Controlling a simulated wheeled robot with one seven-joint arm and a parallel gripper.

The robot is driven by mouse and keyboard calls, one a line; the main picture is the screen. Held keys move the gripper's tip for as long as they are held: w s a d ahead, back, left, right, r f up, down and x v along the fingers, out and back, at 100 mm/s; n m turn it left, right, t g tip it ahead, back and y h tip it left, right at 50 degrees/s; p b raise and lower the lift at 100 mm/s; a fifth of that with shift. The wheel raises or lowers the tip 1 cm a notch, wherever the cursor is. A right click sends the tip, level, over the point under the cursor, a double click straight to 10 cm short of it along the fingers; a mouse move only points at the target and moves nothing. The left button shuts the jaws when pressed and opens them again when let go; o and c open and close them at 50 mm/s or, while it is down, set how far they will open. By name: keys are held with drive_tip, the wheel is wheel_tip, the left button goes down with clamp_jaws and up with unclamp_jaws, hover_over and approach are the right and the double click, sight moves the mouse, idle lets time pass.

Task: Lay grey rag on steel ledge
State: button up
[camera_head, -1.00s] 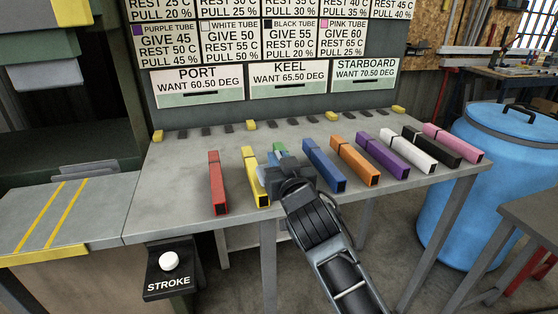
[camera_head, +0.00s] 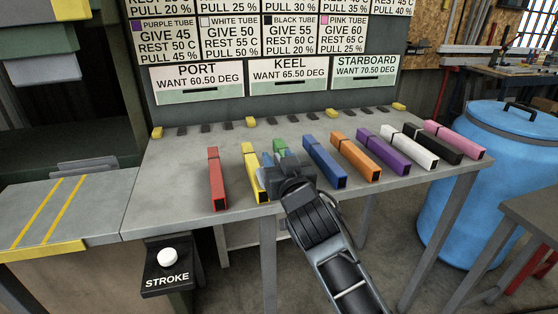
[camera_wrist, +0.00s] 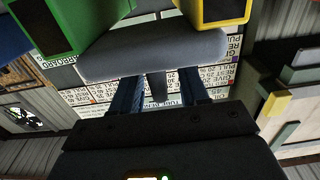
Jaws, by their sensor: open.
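My gripper (camera_head: 274,170) is open, over the front of the grey workbench (camera_head: 180,190), between the yellow tube (camera_head: 251,163) and the blue tube (camera_head: 323,162). In the wrist view the two fingers of my gripper (camera_wrist: 160,92) stand apart. A smooth grey rounded shape (camera_wrist: 150,55) lies just beyond the fingertips there, near the green tube (camera_wrist: 45,22) and yellow tube (camera_wrist: 224,10); I cannot tell whether it is the grey rag. No rag is clear in the head view. I cannot tell which surface is the steel ledge.
Several coloured tubes lie in a row on the bench, from a red tube (camera_head: 216,180) to a pink tube (camera_head: 453,139). A yellow-striped grey surface (camera_head: 95,205) adjoins at left. A STROKE button (camera_head: 168,257) is below. A blue barrel (camera_head: 460,200) stands right.

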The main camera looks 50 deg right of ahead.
drive_tip(key=shift+r+p, duration=0.5)
drive_tip(key=b+v, duration=0.2)
drive_tip(key=v, duration=1)
drive_tip(key=shift+b, duration=0.4)
drive_tip(key=shift+r, duration=0.1)
drive_tip(key=s+a+f+n+y, duration=0.3)
drive_tip(key=s+a+f, duration=0.1)
drive_tip(key=a+f, duration=0.2)
drive_tip(key=s+a+f+n+y, duration=0.2)
drive_tip(key=s+a, duration=0.3)
drive_tip(key=s, duration=0.6)
drive_tip(key=s+a+f+n+y, duration=0.1)
drive_tip(key=s+a+y, duration=0.4)
drive_tip(key=s, duration=0.6)
drive_tip(key=shift+s+f+n, duration=0.3)
drive_tip(key=shift+f+n, duration=0.1)
drive_tip(key=shift+f, duration=0.15)
drive_tip(key=shift+s+a+r, duration=0.1)
drive_tip(key=shift+s+r, duration=0.05)
drive_tip(key=shift+s, duration=0.2)
